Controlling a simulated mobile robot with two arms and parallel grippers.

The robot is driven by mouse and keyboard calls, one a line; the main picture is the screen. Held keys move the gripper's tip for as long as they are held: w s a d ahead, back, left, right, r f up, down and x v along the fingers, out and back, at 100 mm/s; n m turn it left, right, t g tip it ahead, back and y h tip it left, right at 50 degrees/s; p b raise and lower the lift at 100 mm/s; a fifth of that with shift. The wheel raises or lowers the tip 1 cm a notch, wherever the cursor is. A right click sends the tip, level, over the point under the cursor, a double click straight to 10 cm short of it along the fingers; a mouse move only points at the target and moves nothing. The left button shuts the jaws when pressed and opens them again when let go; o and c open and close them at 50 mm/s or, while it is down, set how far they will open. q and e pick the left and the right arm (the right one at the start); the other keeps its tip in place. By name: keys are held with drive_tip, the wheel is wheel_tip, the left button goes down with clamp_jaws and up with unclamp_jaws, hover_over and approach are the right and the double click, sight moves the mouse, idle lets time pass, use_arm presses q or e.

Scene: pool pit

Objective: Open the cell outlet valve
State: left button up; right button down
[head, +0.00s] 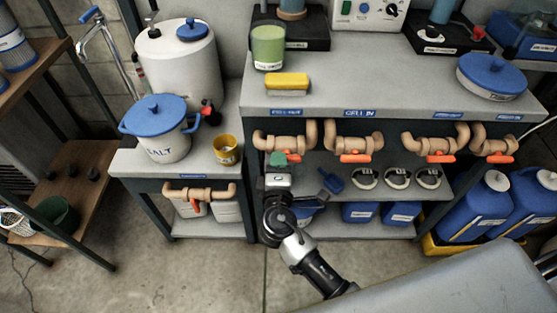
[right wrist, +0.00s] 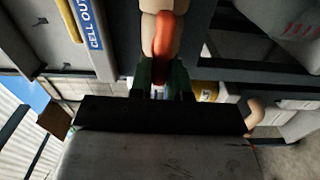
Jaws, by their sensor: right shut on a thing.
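The cell outlet valve is on the tan pipe (head: 298,142) at the left of the bench front, under a blue label (head: 287,112). In the right wrist view the label (right wrist: 95,25) reads "CELL OU", its end cut off. My right gripper (head: 278,160) is at this pipe, its green fingers (right wrist: 163,75) shut on the valve's orange handle (right wrist: 164,38). How far the handle is turned I cannot tell. My left gripper is not in view.
Other valves with orange handles sit to the right, the nearest under "CELL IN" (head: 355,158); another is on the low left stand (head: 195,204). A yellow cup (head: 225,149) and a salt pot (head: 160,128) stand left. The floor in front (head: 220,275) is clear.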

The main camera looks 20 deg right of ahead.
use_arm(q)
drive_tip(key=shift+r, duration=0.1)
use_arm(e)
drive_tip(key=shift+f+n, duration=0.1)
drive_tip(key=shift+n, duration=0.2)
drive_tip(key=c, duration=1.1)
unclamp_jaws()
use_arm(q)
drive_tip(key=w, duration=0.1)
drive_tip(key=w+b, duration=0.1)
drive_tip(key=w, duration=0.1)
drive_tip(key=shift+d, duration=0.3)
use_arm(e)
drive_tip(key=v, duration=1.1)
drive_tip(key=shift+w, duration=0.1)
